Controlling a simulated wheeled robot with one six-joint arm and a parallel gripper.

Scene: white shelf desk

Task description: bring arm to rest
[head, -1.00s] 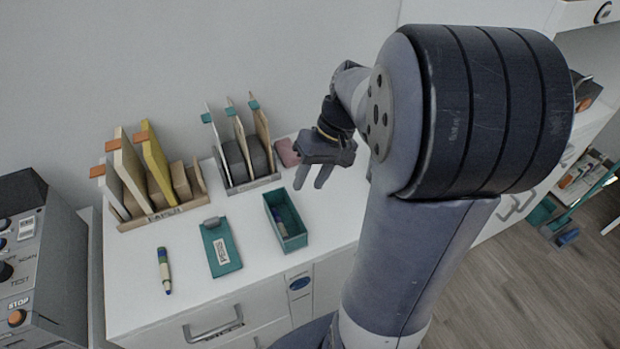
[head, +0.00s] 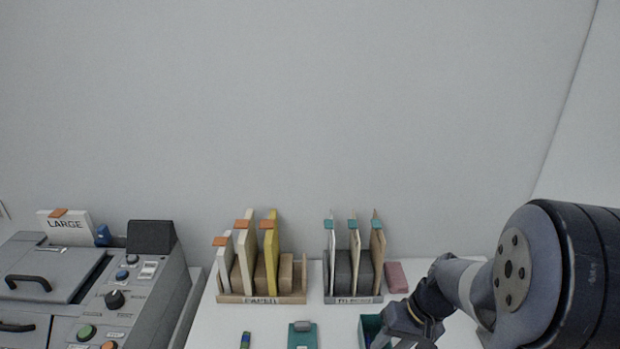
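My gripper (head: 405,340) is at the bottom right of the head view, its fingers spread apart and nothing seen between them. It shows in front of a teal open box (head: 369,325), partly covering it; I cannot tell its height above the desk. The fingertips run close to the lower picture edge. My arm comes in from the right.
A wooden rack (head: 262,299) with upright folders and a grey rack (head: 353,299) stand on the white desk (head: 225,325). A pink block (head: 396,277) lies beside the grey one. A teal clipboard (head: 302,336) and a marker (head: 245,340) lie in front. A control machine (head: 150,300) stands left.

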